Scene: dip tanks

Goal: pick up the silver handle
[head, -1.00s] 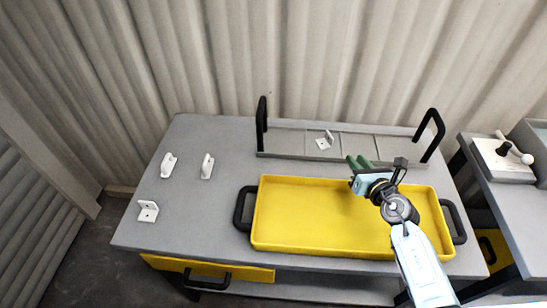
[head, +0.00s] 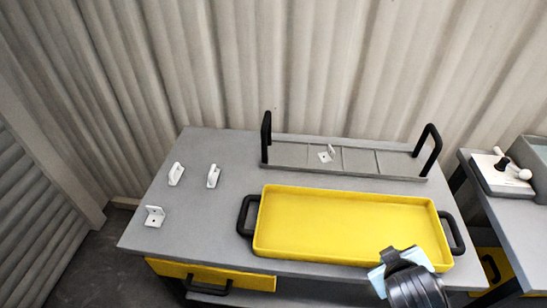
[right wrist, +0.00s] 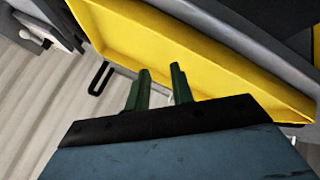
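No part that I can clearly call a silver handle shows. Small white pieces lie on the grey table: two upright hook-like ones, the left (head: 175,174) and the right (head: 213,176), and an angled bracket (head: 155,216) near the left edge. Another whitish bracket (head: 326,155) lies in the grey divided tray (head: 390,163) at the back. In the right wrist view, my right gripper (right wrist: 160,74) has its green fingers apart, with nothing between them, in front of the yellow tray. In the head view its fingers are hidden behind my wrist at the bottom right. My left gripper is not in view.
The yellow tray (head: 350,190) with black end handles is empty and fills the table's front right. The grey tray has tall black handles. A second table at right bears a white box (head: 498,175) with a lever.

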